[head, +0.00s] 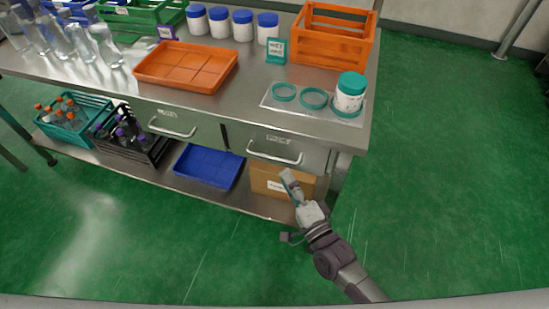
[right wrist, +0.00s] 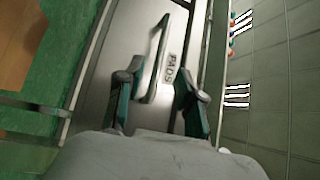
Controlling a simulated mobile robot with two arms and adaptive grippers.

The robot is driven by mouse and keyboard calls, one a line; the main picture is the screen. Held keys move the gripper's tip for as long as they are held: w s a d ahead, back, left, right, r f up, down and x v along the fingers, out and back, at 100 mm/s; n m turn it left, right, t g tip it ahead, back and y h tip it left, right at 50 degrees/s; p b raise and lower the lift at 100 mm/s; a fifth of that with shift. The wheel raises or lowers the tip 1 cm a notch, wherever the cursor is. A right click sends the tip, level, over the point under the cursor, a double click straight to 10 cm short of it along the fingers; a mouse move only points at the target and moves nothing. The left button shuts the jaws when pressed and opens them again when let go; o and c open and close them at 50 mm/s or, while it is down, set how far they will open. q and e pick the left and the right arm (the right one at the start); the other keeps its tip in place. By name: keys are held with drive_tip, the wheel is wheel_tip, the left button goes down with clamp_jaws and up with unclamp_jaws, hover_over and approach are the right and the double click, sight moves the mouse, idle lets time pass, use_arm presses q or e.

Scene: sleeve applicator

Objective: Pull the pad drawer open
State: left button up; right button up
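The pad drawer (head: 316,158) is the right one of two grey drawers under the steel table top. It looks shut, flush with the table front. Its bar handle (head: 275,155) runs across the front below a small label. In the right wrist view the label reads PADS, and the handle (right wrist: 157,65) shows between and beyond the fingers. My right gripper (head: 289,180) is below and in front of the handle, near its right end. In the right wrist view this gripper (right wrist: 158,88) is open, with nothing held. My left gripper is not in view.
A left drawer with its own handle (head: 172,129) is alongside. Below, the lower shelf holds a blue tray (head: 208,167), a cardboard box (head: 265,181) and bottle crates. An orange crate (head: 333,47) and a lidded jar (head: 349,95) stand on top. The green floor at right is clear.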

sight(275, 158)
drive_tip(key=x, duration=0.6)
drive_tip(key=shift+w+a, duration=0.15)
drive_tip(key=shift+w, duration=0.25)
drive_tip(key=shift+w+a, duration=0.15)
drive_tip(key=shift+w, duration=0.1)
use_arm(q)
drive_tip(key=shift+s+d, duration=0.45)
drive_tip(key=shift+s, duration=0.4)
use_arm(e)
clamp_jaws()
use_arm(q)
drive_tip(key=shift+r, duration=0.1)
